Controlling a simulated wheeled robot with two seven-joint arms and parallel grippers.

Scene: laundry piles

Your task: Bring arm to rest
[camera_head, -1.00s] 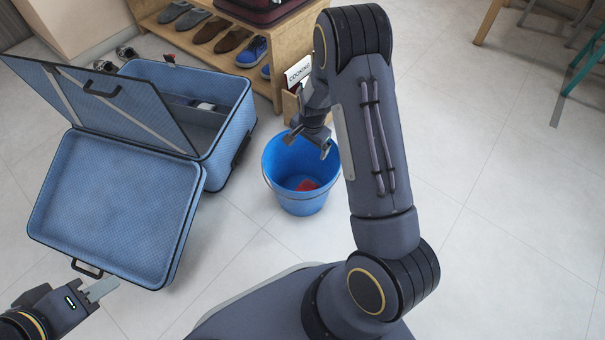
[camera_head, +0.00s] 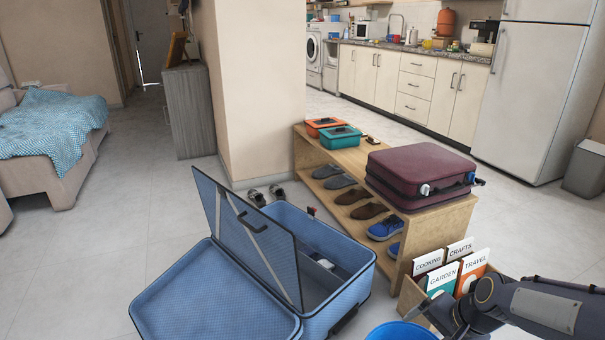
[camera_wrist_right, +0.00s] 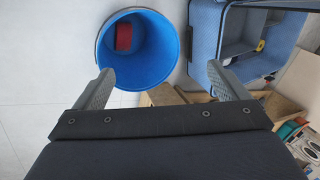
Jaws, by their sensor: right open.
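My right arm (camera_head: 545,305) comes in from the lower right in the head view. Its hand is partly visible beside the blue bucket (camera_head: 400,332), whose rim only shows at the bottom edge. In the right wrist view my right gripper (camera_wrist_right: 160,82) is open, with its two fingers wide apart and nothing between them. The bucket shows ahead of the fingers (camera_wrist_right: 160,62), with a red item (camera_wrist_right: 124,37) inside it. My left gripper is not in view.
An open blue suitcase (camera_head: 215,300) lies on the floor at the left of the bucket. A wooden shelf (camera_head: 440,225) holds shoes and a maroon suitcase (camera_head: 420,172). A box of books (camera_head: 415,292) stands close to my right arm.

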